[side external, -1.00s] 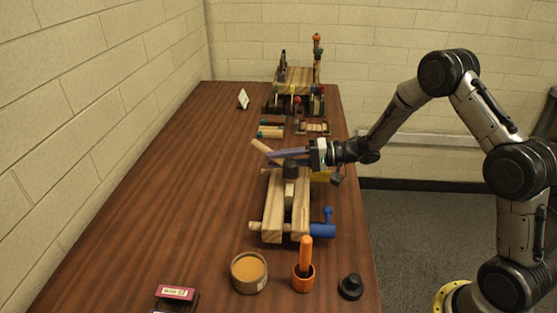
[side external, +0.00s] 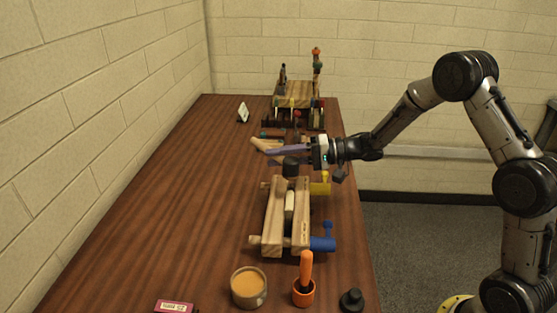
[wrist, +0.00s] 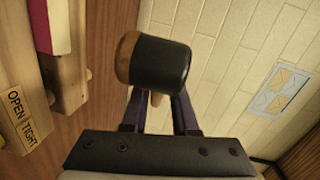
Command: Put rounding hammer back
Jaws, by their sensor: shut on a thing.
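The hammer I hold has a black, barrel-shaped head (wrist: 160,65) with a brown end, close in front of the fingers in the wrist view. In the side view its dark head (side external: 291,167) hangs just below the purple fingers, and a pale wooden handle (side external: 262,145) angles out past them. My gripper (side external: 270,152) is shut on it, and its fingers also show in the wrist view (wrist: 158,108). The hammer appears raised above the far end of a wooden clamp. Most of the handle is hidden by the head and fingers.
The wooden clamp (side external: 273,215) has blue (side external: 322,243) and yellow (side external: 321,188) handles. A wooden tool rack (side external: 296,93) stands at the far end, with small items before it. A cup (side external: 249,288), an orange-handled tool in a pot (side external: 304,290) and a black knob (side external: 352,300) stand in front. The table's left is clear.

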